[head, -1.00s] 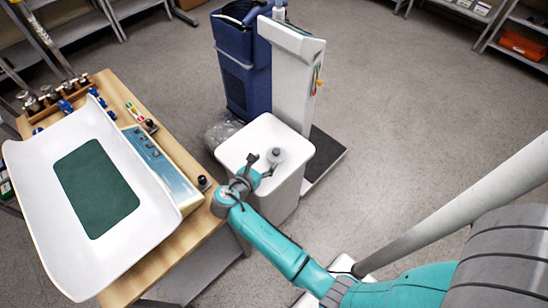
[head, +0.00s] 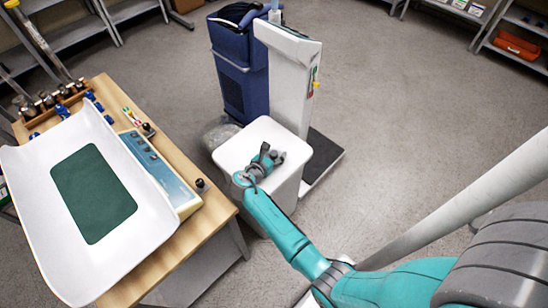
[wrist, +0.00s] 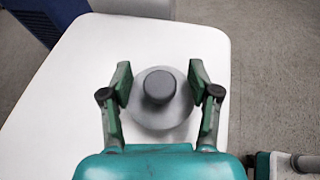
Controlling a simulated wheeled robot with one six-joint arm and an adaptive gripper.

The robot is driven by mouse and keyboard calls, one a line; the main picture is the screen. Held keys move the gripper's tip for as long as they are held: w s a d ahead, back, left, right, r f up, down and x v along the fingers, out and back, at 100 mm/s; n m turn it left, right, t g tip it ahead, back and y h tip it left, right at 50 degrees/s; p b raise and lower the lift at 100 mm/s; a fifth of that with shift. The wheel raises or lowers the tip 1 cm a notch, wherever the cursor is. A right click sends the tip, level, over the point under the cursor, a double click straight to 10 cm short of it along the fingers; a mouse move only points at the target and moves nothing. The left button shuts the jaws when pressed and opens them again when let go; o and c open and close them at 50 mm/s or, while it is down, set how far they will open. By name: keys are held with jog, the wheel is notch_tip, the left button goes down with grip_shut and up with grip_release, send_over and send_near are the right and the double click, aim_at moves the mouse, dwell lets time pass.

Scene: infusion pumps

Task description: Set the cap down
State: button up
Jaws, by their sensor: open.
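The cap is a grey round disc with a darker raised knob (wrist: 160,88). In the wrist view it appears to rest on the flat white top of a white bin-like stand (wrist: 75,105). My gripper (wrist: 160,82) is open, with one finger on the left and one on the right of the cap. A gap seems to show between each finger and the knob; contact with the disc's rim I cannot tell. In the head view my gripper (head: 270,157) is over the white stand (head: 240,145) and mostly hides the cap.
A wooden table (head: 215,215) with a white scale tray (head: 30,200) stands left. A blue cart (head: 240,75) and a white column scale (head: 293,75) with a dark platform (head: 322,155) stand behind the stand. Open floor (head: 420,110) lies to the right.

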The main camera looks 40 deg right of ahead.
grip_shut()
